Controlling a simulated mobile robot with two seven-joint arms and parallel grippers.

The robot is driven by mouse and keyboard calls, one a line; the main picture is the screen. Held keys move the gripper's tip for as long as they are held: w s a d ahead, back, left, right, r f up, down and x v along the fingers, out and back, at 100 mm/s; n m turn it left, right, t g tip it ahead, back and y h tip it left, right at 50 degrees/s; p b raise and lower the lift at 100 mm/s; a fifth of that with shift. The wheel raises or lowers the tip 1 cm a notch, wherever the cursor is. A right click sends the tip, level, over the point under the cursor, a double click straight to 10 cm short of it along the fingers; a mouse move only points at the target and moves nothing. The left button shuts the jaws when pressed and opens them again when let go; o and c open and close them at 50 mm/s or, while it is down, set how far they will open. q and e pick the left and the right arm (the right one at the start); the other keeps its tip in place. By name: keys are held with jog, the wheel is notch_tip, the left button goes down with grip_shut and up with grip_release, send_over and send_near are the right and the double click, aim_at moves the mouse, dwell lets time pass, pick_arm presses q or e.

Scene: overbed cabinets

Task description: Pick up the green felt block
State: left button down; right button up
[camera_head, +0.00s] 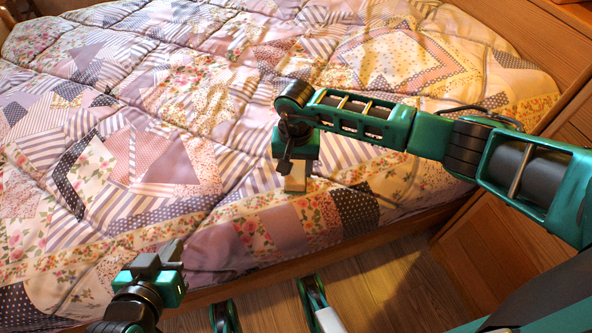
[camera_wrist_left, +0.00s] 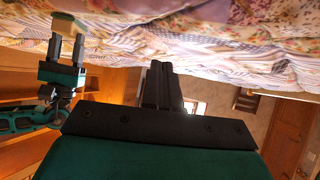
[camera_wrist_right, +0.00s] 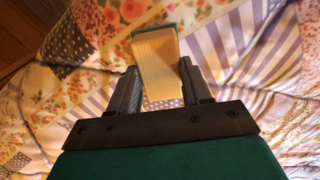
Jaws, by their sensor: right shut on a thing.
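The green felt block (camera_wrist_right: 158,68) is a pale, wood-coloured block with a thin green layer at its far end. My right gripper (camera_wrist_right: 160,92) is shut on it, with one finger on each side. In the head view, the pale block (camera_head: 295,184) shows just below my right gripper (camera_head: 290,165), over the quilt near the bed's front edge. It also shows in the left wrist view (camera_wrist_left: 68,23). I cannot tell whether it touches the quilt. My left gripper (camera_head: 158,258) is shut and empty at the bed's front edge; its fingers lie together in the left wrist view (camera_wrist_left: 160,84).
The bed's patchwork quilt (camera_head: 145,150) is soft and uneven, and otherwise bare. A wooden bed rail (camera_head: 385,230) runs along its front edge. A wooden cabinet (camera_head: 490,250) stands at the right. Wooden floor (camera_head: 375,280) shows in front of the bed.

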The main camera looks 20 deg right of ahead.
aim_at(296, 169)
jog(key=shift+r, duration=0.1)
